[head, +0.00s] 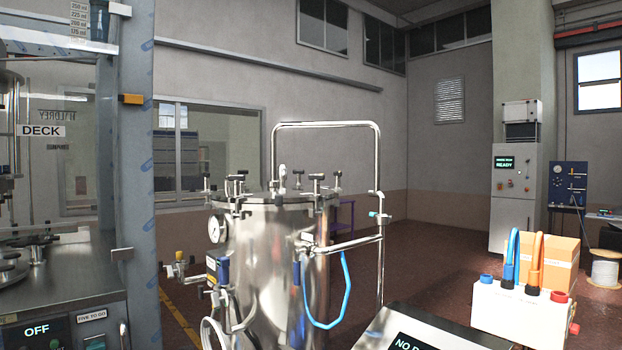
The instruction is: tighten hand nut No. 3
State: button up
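A steel pressure vessel (268,262) stands in the middle of the head view. Several hand nuts with crossbars stand around the rim of its lid, among them one at the left front (237,187), one at the right (318,182) and one at the front right (308,206). I can read no numbers on them, so I cannot tell which is No. 3. How tight each one is does not show. My gripper is not in view.
A tall steel pipe loop (325,125) rises behind and right of the vessel. A gauge (217,229) and a blue hose (345,290) stick out from its side. A framed machine (135,200) fills the left. Open floor (440,250) lies at the right, before a grey cabinet (512,200).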

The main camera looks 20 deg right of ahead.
aim_at(316, 178)
jog(key=u, duration=0.05)
jog(key=i, duration=1)
jog(key=z, duration=0.05)
